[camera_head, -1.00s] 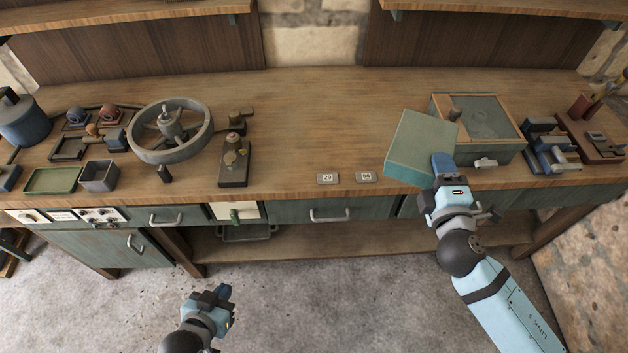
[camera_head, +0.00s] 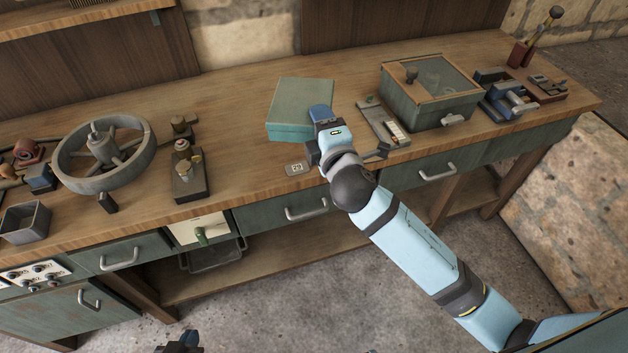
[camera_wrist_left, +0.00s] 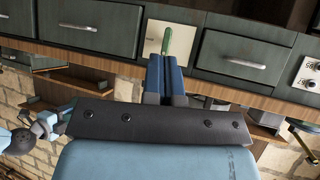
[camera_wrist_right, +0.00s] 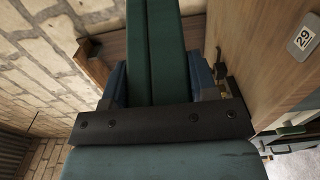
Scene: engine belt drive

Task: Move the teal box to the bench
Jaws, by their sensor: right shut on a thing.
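The teal box (camera_head: 303,102) is over the middle of the wooden bench (camera_head: 235,95), left of the glass-lidded box. I cannot tell whether its underside touches the bench. My right gripper (camera_head: 321,116) is shut on the box's near right edge. In the right wrist view the teal box (camera_wrist_right: 155,50) fills the space between the blue fingers. My left gripper (camera_head: 180,343) is low at the bottom edge of the head view, away from the bench top. In the left wrist view its fingers (camera_wrist_left: 165,78) are together and empty, facing the drawer fronts.
A glass-lidded box (camera_head: 430,100) stands to the right, with a narrow tool tray (camera_head: 383,123) beside it. A number plate (camera_head: 297,169) lies at the front edge. A flywheel (camera_head: 103,152) and a small block fixture (camera_head: 187,172) stand left. Bench between fixture and teal box is clear.

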